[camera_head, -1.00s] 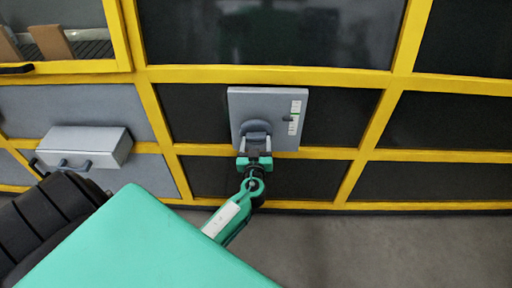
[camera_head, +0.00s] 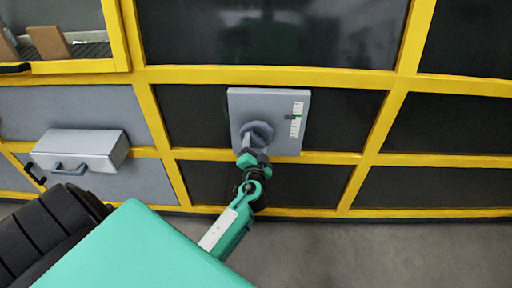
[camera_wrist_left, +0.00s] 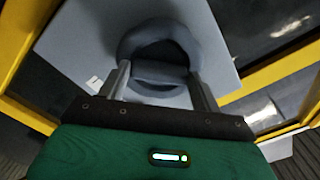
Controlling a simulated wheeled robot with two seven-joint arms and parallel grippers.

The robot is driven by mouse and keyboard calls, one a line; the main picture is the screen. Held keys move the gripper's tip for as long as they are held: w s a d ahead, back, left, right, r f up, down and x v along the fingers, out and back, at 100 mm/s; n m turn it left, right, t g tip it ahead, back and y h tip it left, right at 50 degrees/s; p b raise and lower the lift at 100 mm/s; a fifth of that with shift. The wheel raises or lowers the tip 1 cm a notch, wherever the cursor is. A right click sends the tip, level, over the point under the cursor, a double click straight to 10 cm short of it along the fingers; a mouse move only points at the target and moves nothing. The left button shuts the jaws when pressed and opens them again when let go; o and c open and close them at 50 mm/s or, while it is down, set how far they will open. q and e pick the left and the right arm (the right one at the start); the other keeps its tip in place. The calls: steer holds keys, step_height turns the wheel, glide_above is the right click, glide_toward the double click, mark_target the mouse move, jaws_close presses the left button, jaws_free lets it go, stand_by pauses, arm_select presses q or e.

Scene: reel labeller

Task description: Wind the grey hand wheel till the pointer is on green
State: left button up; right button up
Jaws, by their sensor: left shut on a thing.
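The grey hand wheel (camera_head: 263,130) sits on the front of a grey square panel (camera_head: 242,101). My left gripper (camera_head: 249,154) reaches it from below and is shut on it. In the left wrist view the two fingers (camera_wrist_left: 162,82) stand on either side of the lower part of the dark grey wheel (camera_wrist_left: 152,38). A white scale (camera_head: 297,121) with tick marks runs up the panel's right side. A small dark pointer (camera_head: 289,117) lies at the scale's upper-middle part. Green shows close to it, but whether the pointer is exactly on green is too small to tell. My right gripper is not in view.
Yellow frame bars (camera_head: 270,75) with dark panels surround the wheel's panel. A grey box with a handle (camera_head: 82,149) sticks out at the left. Brown blocks (camera_head: 48,42) stand behind the frame at upper left. Grey floor (camera_head: 350,250) lies clear at lower right.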

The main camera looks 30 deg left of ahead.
arm_select(q)
steer(key=shift+m, duration=1)
steer(key=o, duration=1)
